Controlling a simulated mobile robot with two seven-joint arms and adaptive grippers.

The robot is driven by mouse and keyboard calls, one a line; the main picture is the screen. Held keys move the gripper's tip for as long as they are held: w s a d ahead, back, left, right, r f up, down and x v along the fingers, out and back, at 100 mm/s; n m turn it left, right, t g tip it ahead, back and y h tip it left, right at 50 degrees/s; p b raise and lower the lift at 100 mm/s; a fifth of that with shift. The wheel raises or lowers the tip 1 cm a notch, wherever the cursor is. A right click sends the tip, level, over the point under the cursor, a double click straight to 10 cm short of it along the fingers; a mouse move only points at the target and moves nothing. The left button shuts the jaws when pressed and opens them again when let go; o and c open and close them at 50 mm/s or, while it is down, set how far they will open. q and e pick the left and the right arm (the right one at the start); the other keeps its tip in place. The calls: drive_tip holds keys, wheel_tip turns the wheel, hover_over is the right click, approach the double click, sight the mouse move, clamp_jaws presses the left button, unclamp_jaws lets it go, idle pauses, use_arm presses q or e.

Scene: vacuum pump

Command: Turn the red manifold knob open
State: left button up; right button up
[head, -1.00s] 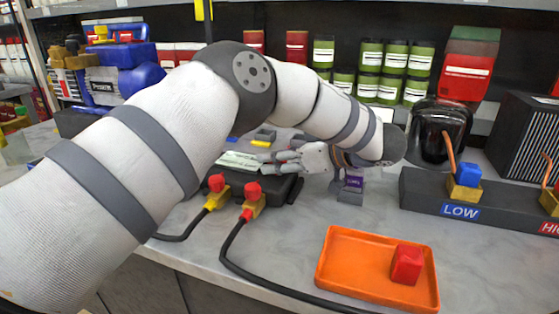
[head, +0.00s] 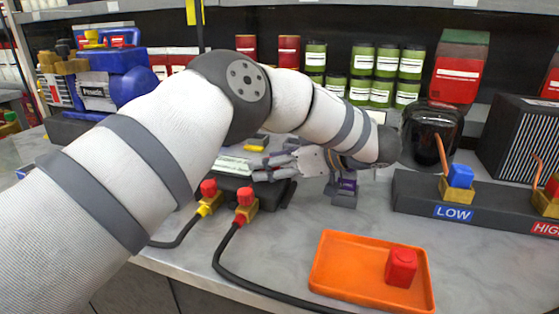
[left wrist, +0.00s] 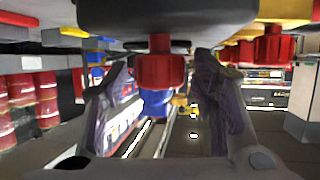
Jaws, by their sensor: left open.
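Two red knobs sit on brass-yellow valve fittings at the front of a black manifold body (head: 288,193) in the head view, the left red knob (head: 208,188) and the right red knob (head: 245,196). My left gripper (head: 260,165) is behind them over the manifold, fingers pointing left and spread. In the left wrist view, a red knob (left wrist: 159,70) appears between the open fingers of my left gripper (left wrist: 155,75), with clear gaps on both sides. I cannot tell whether it touches anything. Another red knob (left wrist: 270,45) is at the upper right. My right gripper is out of view.
An orange tray (head: 335,285) with a red knob-like block (head: 401,266) lies at the front right. A dark rail with LOW (head: 453,212) and HIGH labels stands right. Black hoses (head: 225,262) run from the fittings. Green cans (head: 361,75) line the shelf behind.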

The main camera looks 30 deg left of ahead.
use_arm(q)
drive_tip(key=v, duration=1.1)
drive_tip(key=shift+d, duration=0.3)
